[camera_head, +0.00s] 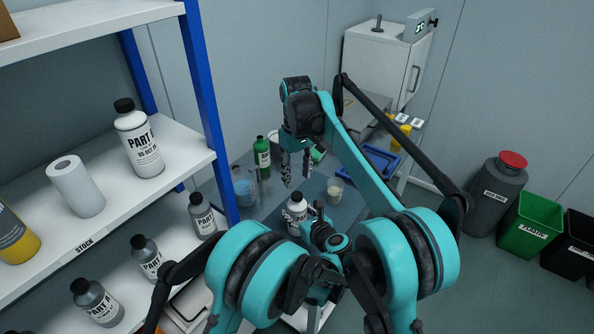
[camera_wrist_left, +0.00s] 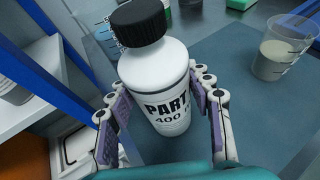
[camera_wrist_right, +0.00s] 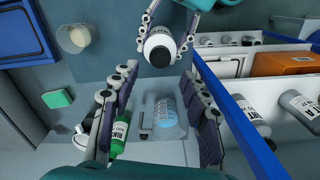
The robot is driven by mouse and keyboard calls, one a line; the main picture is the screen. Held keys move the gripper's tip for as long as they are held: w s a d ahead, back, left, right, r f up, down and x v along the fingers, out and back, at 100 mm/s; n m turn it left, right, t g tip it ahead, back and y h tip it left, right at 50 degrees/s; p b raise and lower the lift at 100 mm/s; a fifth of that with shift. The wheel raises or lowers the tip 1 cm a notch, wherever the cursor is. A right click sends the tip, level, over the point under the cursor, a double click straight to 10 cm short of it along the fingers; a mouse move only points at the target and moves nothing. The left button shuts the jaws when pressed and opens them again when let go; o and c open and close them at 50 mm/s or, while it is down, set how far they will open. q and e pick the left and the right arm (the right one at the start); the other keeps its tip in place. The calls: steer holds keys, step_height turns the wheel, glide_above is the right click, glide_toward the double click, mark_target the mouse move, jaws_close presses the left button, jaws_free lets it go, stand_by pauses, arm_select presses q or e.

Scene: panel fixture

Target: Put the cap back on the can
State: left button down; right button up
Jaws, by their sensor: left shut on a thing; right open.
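The can is a white bottle labelled PART (camera_head: 296,212), upright over the table. It shows large in the left wrist view (camera_wrist_left: 158,88). A black ribbed cap (camera_wrist_left: 138,24) sits on its top; I cannot tell how tightly. In the right wrist view the cap (camera_wrist_right: 159,55) is seen from above. My left gripper (camera_wrist_left: 155,105) is shut on the bottle's body, one finger on each side. My right gripper (camera_head: 296,166) is open and empty, pointing down above and behind the bottle; in its wrist view (camera_wrist_right: 160,105) the bottle lies beyond the fingertips.
A beaker of cream liquid (camera_head: 335,187) stands right of the bottle. A green rinse bottle (camera_head: 262,154) and a container with blue contents (camera_head: 244,188) stand to the left. A blue tray (camera_head: 381,162) is at the back right. The shelf's blue post (camera_head: 208,100) rises close on the left.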

mark_target(297, 195)
steer(key=n, duration=0.5)
steer(key=shift+r, duration=0.15)
steer(key=n, duration=0.7)
steer(key=shift+r, duration=0.2)
steer(key=n, duration=0.4)
steer(key=shift+r+n, duration=0.1)
steer(key=shift+n, duration=0.2)
steer(key=n, duration=0.4)
steer(key=shift+r+n, duration=0.15)
steer(key=shift+n, duration=0.25)
steer(key=shift+f, duration=4.05)
steer(key=shift+c, duration=0.3)
jaws_close()
